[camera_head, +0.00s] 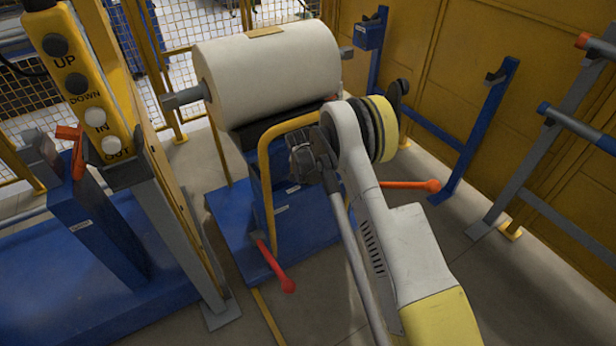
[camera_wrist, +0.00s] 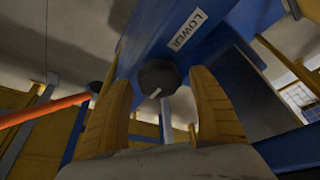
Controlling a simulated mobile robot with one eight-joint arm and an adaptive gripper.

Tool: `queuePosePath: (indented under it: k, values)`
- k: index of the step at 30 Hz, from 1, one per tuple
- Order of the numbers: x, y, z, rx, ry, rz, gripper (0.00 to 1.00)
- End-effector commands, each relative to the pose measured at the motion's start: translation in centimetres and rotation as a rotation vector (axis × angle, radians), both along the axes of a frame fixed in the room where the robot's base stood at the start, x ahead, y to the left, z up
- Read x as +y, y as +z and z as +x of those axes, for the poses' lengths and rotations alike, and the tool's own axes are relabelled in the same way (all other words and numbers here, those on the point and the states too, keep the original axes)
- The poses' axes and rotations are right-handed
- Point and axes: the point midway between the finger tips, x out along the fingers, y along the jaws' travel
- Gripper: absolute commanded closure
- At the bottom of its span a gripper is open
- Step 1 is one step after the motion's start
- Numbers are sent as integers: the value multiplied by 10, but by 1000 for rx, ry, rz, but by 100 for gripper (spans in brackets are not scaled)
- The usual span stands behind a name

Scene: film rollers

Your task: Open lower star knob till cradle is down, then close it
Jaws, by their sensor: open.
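The lower star knob (camera_wrist: 159,78) is dark and many-sided, on a blue post beside a white label reading LOWER (camera_wrist: 185,34), in the wrist view. My gripper (camera_wrist: 165,90) has its two yellow fingers on either side of the knob, apart, with visible gaps between them and it. The cradle (camera_head: 262,128) stands on a blue cart, under a large white film roll (camera_head: 268,75). Most of the cradle is covered by the roll and a yellow handle.
The blue cart base (camera_head: 235,235) has a yellow handle rail (camera_head: 264,190) and red-tipped levers (camera_head: 288,285) sticking out. A yellow control box (camera_head: 78,70) with UP, DOWN, IN and OUT buttons stands at left. Blue and grey racks (camera_head: 480,130) stand at right. Some floor is clear.

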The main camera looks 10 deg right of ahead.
Motion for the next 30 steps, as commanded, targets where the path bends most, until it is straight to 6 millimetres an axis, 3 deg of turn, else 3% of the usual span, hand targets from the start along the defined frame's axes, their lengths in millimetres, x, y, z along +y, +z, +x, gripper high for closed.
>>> queuePosePath:
  k: [2,7,20,30]
  values:
    - [0,0,0,0,0,0,32]
    - [0,0,0,0,0,0,83]
    - [0,0,0,-1,50,0,83]
    - [-1,0,-1,0,286,1,83]
